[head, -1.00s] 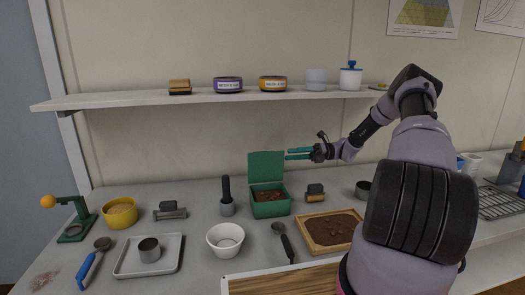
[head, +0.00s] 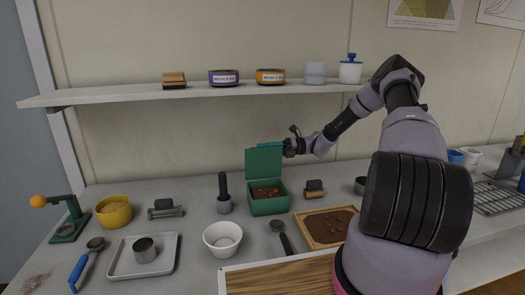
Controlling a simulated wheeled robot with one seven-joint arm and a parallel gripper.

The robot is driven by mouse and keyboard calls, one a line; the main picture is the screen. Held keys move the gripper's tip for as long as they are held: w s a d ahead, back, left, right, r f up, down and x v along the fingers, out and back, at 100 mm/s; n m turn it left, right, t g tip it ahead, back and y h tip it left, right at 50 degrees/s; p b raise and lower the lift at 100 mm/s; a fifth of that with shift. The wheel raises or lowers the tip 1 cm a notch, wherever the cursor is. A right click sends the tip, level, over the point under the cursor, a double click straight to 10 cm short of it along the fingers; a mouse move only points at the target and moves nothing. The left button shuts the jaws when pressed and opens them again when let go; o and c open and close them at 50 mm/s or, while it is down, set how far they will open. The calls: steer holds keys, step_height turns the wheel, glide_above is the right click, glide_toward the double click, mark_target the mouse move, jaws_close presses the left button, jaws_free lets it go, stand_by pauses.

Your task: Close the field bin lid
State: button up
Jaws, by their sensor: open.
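The green field bin (head: 268,207) stands on the bench with brown soil inside. Its green lid (head: 264,164) is up, standing roughly upright at the bin's back edge. My gripper (head: 268,145) is at the lid's top edge, its teal fingers pointing left. The fingers show just above and behind the lid and are partly hidden by it. I cannot tell whether they touch the lid. The gripper is open, and I see nothing held in it.
A dark-handled tool (head: 224,195) stands left of the bin, and a small wooden-based block (head: 314,189) right of it. A soil tray (head: 327,228), white bowl (head: 222,238) and scoop (head: 280,236) lie in front. The shelf (head: 200,94) runs above the gripper.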

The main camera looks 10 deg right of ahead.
steer(key=shift+a, duration=0.25)
jaws_close()
steer(key=shift+s+f, duration=0.1)
stand_by(1.2)
